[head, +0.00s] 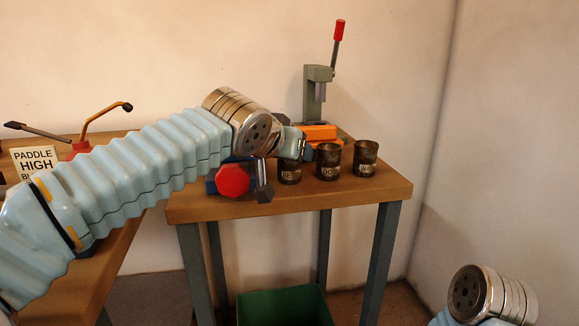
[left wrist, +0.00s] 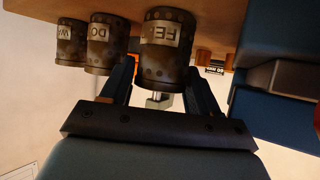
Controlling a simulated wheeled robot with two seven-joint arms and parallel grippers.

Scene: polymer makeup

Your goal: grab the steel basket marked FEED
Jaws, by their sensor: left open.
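The steel basket marked FEED (head: 290,173) is the leftmost of three dark, worn metal cups on the small wooden table. In the left wrist view the basket (left wrist: 167,48) shows a pale label of which I read "FE". My left gripper (head: 281,163) is open at this basket, partly covering it in the head view. In the left wrist view the gripper (left wrist: 163,72) has one finger on each side of the basket's near part. I cannot tell whether either finger touches it. My right gripper is not in view.
Two similar cups, the middle one (head: 329,162) and the right one (head: 365,159), stand close by. A grey press (head: 317,92) with an orange base stands behind. A blue box with a red knob (head: 233,179) is left. A green bin (head: 284,306) is below.

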